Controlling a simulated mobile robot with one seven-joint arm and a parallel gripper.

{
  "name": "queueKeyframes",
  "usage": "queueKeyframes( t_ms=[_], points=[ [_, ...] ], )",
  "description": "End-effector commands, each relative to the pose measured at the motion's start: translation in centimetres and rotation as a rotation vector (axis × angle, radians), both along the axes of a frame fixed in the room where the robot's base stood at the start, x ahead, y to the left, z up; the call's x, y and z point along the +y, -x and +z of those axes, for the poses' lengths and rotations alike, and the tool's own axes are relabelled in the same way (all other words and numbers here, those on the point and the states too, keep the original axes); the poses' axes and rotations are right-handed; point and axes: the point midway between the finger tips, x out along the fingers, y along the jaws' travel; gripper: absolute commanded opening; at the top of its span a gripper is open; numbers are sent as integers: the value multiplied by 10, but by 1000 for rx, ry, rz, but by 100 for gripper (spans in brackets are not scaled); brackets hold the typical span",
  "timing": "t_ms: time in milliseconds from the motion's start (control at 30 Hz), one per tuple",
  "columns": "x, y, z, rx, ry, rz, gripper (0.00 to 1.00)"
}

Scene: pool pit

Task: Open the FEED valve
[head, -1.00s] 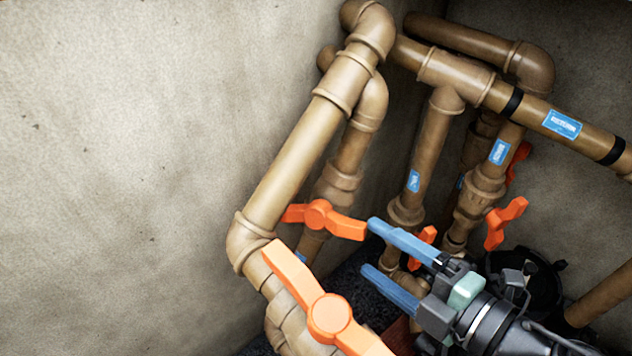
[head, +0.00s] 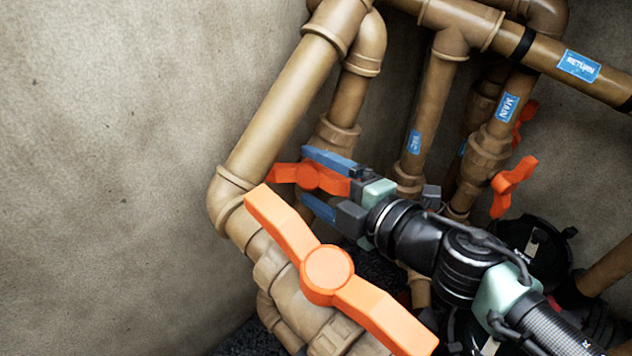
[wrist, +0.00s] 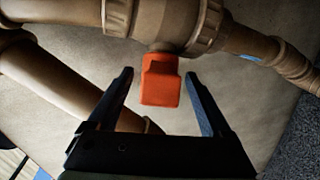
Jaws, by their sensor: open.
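An orange valve handle (head: 282,173) sits on a brown pipe in the middle of the head view, with my gripper (head: 306,178) at its right end. My blue fingers are open. In the wrist view, one end of an orange handle (wrist: 161,80) lies between the fingertips of my gripper (wrist: 159,74), with gaps on both sides. No FEED label is readable, so I cannot tell from lettering which valve is FEED. A larger orange handle (head: 327,268) is nearer the camera, tilted down to the right.
Pipes labelled RETURN (head: 579,65), MAIN (head: 507,106) and seemingly VAC (head: 414,141) stand at right, with an orange handle (head: 512,187) behind my arm. A bare wall (head: 110,160) fills the left. The large near handle is close below my gripper.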

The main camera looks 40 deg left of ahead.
Motion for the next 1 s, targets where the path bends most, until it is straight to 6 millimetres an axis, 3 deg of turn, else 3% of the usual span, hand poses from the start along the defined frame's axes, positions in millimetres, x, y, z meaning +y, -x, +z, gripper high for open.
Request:
queueKeyframes(
  t_ms=[267,700,1000],
  points=[
    [1,0,0,0,0,0,82],
    [1,0,0,0,0,1,2],
    [1,0,0,0,0,1,0]
  ],
)
